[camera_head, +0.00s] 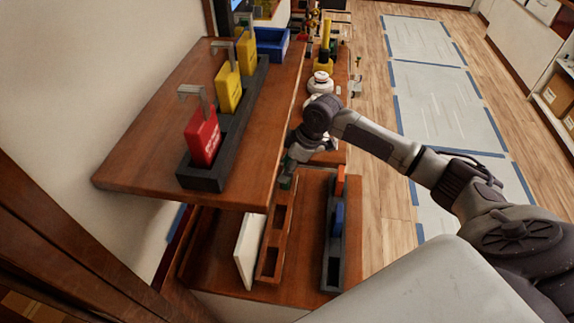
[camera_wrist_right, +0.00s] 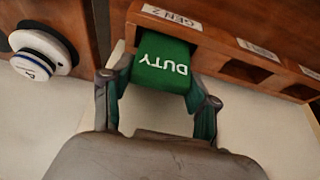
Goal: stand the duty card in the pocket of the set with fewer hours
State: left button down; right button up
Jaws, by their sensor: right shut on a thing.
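The green duty card (camera_wrist_right: 160,65), marked DUTY, is between the fingers of my right gripper (camera_wrist_right: 158,95), which is shut on it. In the right wrist view, the card is at the pocket under the GEN 2 label (camera_wrist_right: 172,17) of a wooden pocket rack (camera_wrist_right: 222,42). I cannot tell how deep it sits. In the head view, my right gripper (camera_head: 293,158) is at the far end of the rack (camera_head: 261,262), with a little green of the card (camera_head: 287,182) below it. Other pockets look empty; their labels are unreadable. No hour readings are legible. My left gripper is not seen.
A white panel (camera_head: 248,248) stands left of the pocket rack. A dark tray (camera_head: 330,268) with orange and blue pieces lies right.

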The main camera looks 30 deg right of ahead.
jog(key=shift+f, duration=0.15)
jog(key=o, duration=1.2)
jog(key=shift+c, duration=0.2)
jog(key=b+v, duration=0.1)
jog(key=v, duration=1.1)
jog(key=shift+b, duration=0.35)
